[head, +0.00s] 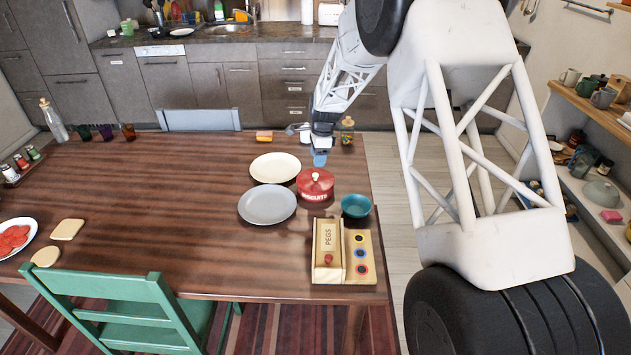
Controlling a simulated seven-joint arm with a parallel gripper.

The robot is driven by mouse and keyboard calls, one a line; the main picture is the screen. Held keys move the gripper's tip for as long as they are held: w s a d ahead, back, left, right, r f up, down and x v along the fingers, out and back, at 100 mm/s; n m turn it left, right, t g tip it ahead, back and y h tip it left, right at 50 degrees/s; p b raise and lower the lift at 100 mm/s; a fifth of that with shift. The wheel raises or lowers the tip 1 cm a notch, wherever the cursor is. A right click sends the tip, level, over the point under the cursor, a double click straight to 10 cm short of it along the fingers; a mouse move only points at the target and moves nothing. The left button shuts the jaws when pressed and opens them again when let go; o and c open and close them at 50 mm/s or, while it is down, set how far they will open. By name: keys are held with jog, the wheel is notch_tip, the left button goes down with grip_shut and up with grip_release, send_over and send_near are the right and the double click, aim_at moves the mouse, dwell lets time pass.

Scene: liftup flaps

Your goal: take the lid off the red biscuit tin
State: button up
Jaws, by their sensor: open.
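The red biscuit tin (315,194) stands on the wooden table near its right side, with "BISCUITS" written on its front. Its red lid (318,178) is on the tin and has a small pale knob (315,175) on top. My gripper (320,160) is above the table, just behind and above the tin in this view. It is open, with bluish fingertips pointing down, and nothing shows between them. The fingers are small here, and I cannot tell their exact height above the lid. They appear apart from the knob.
A cream plate (275,168) and a grey plate (267,205) lie left of the tin. A teal bowl (355,206) stands at its right. A wooden pegs box (328,250) is in front. Small items, including a jar (347,130), stand behind. The table's middle left is clear.

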aim_at(315, 174)
jog(key=shift+a+f, duration=0.15)
jog(key=shift+f, duration=0.85)
jog(key=shift+f, duration=0.1)
jog(key=shift+a+f, duration=0.15)
jog(key=shift+f, duration=1.1)
jog(key=shift+a+f, duration=0.1)
jog(key=shift+f, duration=1.15)
grip_shut()
notch_tip(315, 174, up, 10)
